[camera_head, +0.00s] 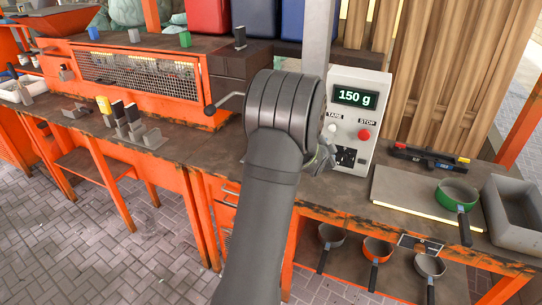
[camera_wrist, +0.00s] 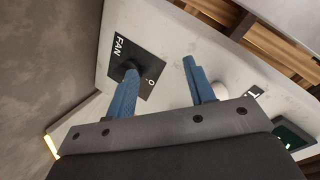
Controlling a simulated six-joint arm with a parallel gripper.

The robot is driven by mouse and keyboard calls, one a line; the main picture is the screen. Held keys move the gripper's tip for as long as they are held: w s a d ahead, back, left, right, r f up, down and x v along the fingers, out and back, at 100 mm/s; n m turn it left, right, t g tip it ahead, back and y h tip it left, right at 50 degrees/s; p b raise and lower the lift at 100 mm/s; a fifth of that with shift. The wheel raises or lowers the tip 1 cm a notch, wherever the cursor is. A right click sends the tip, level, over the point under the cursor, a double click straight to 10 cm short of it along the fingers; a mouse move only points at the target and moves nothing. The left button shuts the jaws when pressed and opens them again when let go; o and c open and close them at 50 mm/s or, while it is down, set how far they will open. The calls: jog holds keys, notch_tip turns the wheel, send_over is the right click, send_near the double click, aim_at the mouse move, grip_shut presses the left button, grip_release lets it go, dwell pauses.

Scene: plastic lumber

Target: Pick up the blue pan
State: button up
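No pan that looks blue shows in either view. A green pan (camera_head: 456,194) sits on the flat grey plate (camera_head: 405,199) at the right of the workbench. My gripper (camera_head: 323,156) is at the front of the white control box, partly hidden by my arm. In the wrist view my gripper (camera_wrist: 160,66) has its two blue fingers apart with nothing between them, close to the black FAN knob (camera_wrist: 131,66).
The white control box (camera_head: 359,80) reads 150 g and has a red STOP button (camera_head: 364,135). A grey open bin (camera_head: 515,215) stands right of the plate. A black bar tool (camera_head: 430,157) lies behind the plate.

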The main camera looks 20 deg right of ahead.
jog(key=s+a+r+n+g+y, duration=0.2)
jog(key=a+r+n+y, duration=0.2)
jog(key=a+n, duration=0.5)
jog(key=s+a+r+n+g+y, duration=0.25)
jog(key=a+r+n+y, duration=0.2)
jog(key=a+n, duration=0.5)
jog(key=shift+m, duration=0.85)
jog(key=x, duration=0.4)
jog(key=a+x, duration=0.1)
jog(key=x, duration=0.3)
jog(key=a+x, duration=0.1)
jog(key=x, duration=0.3)
jog(key=shift+w+f, duration=0.2)
jog(key=shift+x, duration=2.75)
jog(key=shift+d, duration=0.15)
grip_shut()
